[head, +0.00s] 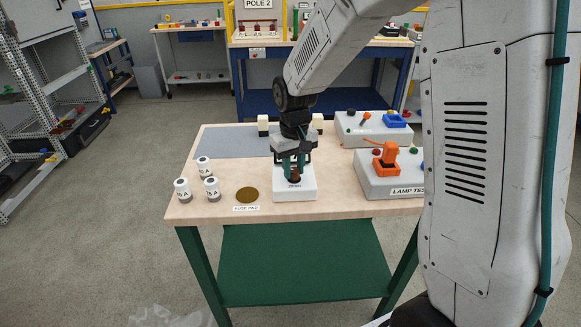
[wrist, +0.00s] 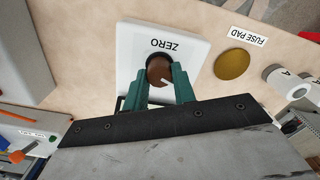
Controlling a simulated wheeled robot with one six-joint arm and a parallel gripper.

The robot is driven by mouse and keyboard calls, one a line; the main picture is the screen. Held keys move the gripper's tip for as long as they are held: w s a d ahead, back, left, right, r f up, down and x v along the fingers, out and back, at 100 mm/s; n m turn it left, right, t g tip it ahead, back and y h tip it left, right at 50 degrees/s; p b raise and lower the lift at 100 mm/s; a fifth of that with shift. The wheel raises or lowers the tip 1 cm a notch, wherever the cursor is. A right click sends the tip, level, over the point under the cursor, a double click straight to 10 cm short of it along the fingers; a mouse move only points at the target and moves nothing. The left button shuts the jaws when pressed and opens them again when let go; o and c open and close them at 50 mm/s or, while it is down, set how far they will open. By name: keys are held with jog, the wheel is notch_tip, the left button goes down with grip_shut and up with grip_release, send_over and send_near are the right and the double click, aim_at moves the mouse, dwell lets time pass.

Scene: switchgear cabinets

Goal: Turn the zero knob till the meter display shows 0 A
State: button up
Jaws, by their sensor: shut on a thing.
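The zero knob (wrist: 159,71) is a round brown knob with a pale pointer line, on a white box marked ZERO (wrist: 133,45). In the wrist view the two green fingers of my gripper (wrist: 160,80) are shut on the knob, one on each side. The head view shows my gripper (head: 294,168) coming down from above onto the same white box (head: 294,190) near the table's front edge. The meter display cannot be made out in either view; my arm and gripper cover part of the box and the area behind it.
A grey mat (head: 228,142) lies at the back left.

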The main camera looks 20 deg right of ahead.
aim_at(295, 171)
jog(key=shift+w+r, duration=0.15)
jog(key=shift+w, duration=0.05)
jog(key=o, duration=1)
jog(key=shift+s, duration=0.1)
notch_tip(295, 171, up, 8)
jog(key=shift+f, duration=0.15)
jog(key=shift+s+f, duration=0.2)
jog(key=shift+s, duration=0.2)
jog(key=shift+m+t, duration=0.7)
jog(key=shift+m, duration=0.1)
jog(key=s+r, duration=0.2)
jog(key=s, duration=0.8)
jog(key=s+d+r, duration=0.1)
jog(key=s+r, duration=0.2)
jog(key=s, duration=0.6)
jog(key=s+d+r, duration=0.1)
jog(key=s+r, duration=0.2)
jog(key=s, duration=0.7)
jog(key=shift+s+d+r, duration=0.15)
jog(key=shift+s+r, duration=0.1)
jog(key=shift+s, duration=0.1)
